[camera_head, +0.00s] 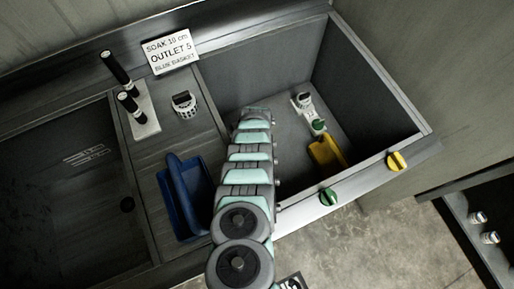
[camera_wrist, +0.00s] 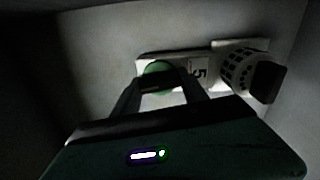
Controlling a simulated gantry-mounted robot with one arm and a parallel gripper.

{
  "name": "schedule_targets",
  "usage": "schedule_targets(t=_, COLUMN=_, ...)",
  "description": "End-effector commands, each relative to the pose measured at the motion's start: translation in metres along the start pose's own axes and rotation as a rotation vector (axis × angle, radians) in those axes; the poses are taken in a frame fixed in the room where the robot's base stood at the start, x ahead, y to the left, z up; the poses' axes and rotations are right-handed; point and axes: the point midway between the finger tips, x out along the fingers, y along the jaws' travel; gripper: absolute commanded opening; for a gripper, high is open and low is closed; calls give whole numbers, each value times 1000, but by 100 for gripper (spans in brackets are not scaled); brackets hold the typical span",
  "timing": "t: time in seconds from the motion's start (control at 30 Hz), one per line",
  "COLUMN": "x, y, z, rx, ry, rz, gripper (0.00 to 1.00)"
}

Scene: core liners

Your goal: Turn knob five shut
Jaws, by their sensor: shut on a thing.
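In the wrist view, a green round knob (camera_wrist: 159,69) sits on a white plate (camera_wrist: 200,72) marked with a 5, turned on its side. My gripper (camera_wrist: 162,84) has one finger on each side of the knob and is shut on it. The knob's dark grip bar lies between the fingers and is partly hidden. In the head view my arm reaches into the grey basin (camera_head: 288,75); my gripper and knob five are hidden behind the arm there.
A perforated white fitting with a dark end (camera_wrist: 240,70) is close right of the plate. The basin also holds a white fitting with a green part (camera_head: 303,105) and a yellow basket (camera_head: 327,152). Green (camera_head: 328,197) and yellow (camera_head: 397,161) knobs line the front rim. A blue basket (camera_head: 184,200) stands left.

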Motion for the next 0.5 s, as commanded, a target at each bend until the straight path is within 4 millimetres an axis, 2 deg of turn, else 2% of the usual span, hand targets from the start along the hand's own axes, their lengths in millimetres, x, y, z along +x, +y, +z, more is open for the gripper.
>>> schedule_targets(t=0.2, x=0, y=-1, z=0, rx=99, ry=1, rz=-1, gripper=10)
schedule_targets(t=0.5, x=0, y=-1, z=0, rx=155, ry=1, rz=-1, gripper=10)
